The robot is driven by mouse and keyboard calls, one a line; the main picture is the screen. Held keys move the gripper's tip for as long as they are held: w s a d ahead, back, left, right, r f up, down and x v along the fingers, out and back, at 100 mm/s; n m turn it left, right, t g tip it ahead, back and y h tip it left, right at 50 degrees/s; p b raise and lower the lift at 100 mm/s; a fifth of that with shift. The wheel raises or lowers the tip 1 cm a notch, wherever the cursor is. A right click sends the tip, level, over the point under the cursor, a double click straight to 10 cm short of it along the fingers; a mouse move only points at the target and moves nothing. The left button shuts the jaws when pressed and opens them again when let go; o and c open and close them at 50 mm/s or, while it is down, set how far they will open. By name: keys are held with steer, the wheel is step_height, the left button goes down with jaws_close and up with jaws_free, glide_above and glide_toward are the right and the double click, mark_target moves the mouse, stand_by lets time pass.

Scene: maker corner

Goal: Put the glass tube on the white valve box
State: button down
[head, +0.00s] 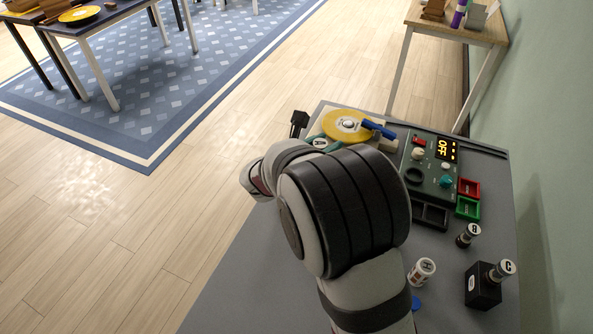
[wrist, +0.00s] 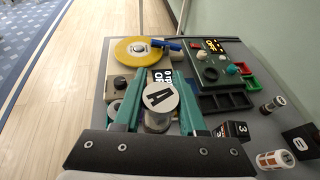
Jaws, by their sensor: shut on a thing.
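In the head view the A cap (head: 320,143) shows between the teal fingers, beyond my wrist, which hides the rest. A pale box with a dark round knob (wrist: 118,88), which looks like the white valve box, stands left of the left finger in the wrist view, partly hidden by it. I cannot tell what lies directly under the tube.
A yellow disc (head: 347,125) with a blue-handled tool (head: 379,129) lies beyond the gripper. Right of it is a control panel (head: 433,160) reading OFF, with red and green trays. Tubes B (head: 468,236) and C (head: 501,270), on a black box, and a white cylinder (head: 422,271) stand nearer.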

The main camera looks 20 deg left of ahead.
steer(key=a+f, duration=0.7)
steer(key=f, duration=0.1)
steer(key=shift+s+f, duration=0.2)
steer(key=shift+s, duration=0.05)
steer(key=shift+c, duration=2.4)
jaws_free()
steer(key=shift+f, duration=0.1)
